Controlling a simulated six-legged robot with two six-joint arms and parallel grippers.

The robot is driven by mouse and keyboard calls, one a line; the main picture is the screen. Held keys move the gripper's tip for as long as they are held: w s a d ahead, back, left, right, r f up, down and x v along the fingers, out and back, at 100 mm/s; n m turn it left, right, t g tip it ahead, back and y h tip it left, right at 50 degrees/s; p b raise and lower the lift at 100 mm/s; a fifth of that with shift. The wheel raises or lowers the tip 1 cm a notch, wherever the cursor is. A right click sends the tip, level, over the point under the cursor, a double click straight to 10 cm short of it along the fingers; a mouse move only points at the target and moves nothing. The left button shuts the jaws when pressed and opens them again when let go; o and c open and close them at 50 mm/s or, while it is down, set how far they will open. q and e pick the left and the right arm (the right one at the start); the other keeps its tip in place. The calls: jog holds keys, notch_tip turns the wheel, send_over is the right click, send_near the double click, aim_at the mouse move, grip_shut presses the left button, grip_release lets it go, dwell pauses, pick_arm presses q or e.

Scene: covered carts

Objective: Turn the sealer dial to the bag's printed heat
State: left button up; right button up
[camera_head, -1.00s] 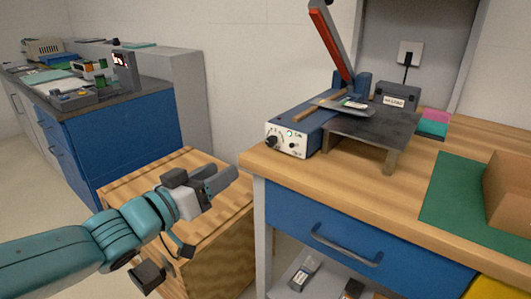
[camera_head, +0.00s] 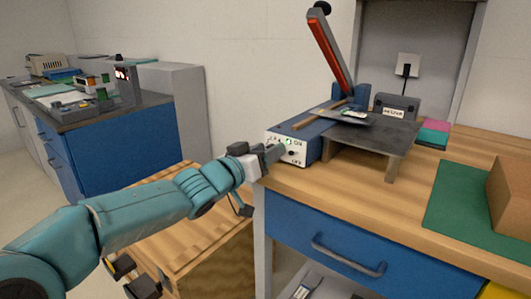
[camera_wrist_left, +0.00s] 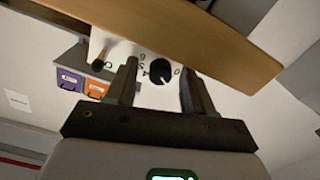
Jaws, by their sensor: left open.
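The heat sealer (camera_head: 318,138) is a blue box with a white front panel and a raised red arm, on the wooden bench. My left gripper (camera_head: 268,155) reaches its panel and covers the dial in the head view. In the left wrist view the black round dial (camera_wrist_left: 160,71), with printed numbers, shows between the open fingers of the left gripper (camera_wrist_left: 160,88); I cannot tell whether they touch it. A grey bag (camera_head: 345,117) with a white label lies on the dark stand beside the sealer; its print is too small to read. My right gripper is not in view.
The dark metal stand (camera_head: 372,137) is right of the sealer. A grey labelled box (camera_head: 396,106) stands behind it. A green mat (camera_head: 452,195) and cardboard box (camera_head: 510,190) are at the right. A wooden crate (camera_head: 205,250) stands below my left arm.

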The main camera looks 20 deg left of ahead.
pick_arm(q)
grip_shut()
jog(key=m, duration=0.5)
jog(key=shift+m, duration=0.4)
jog(key=m+b, duration=0.1)
jog(key=m, duration=0.4)
jog(key=shift+d+m+b, duration=0.1)
jog(key=shift+m+b, duration=0.25)
jog(key=shift+m, duration=0.05)
dwell(0.4)
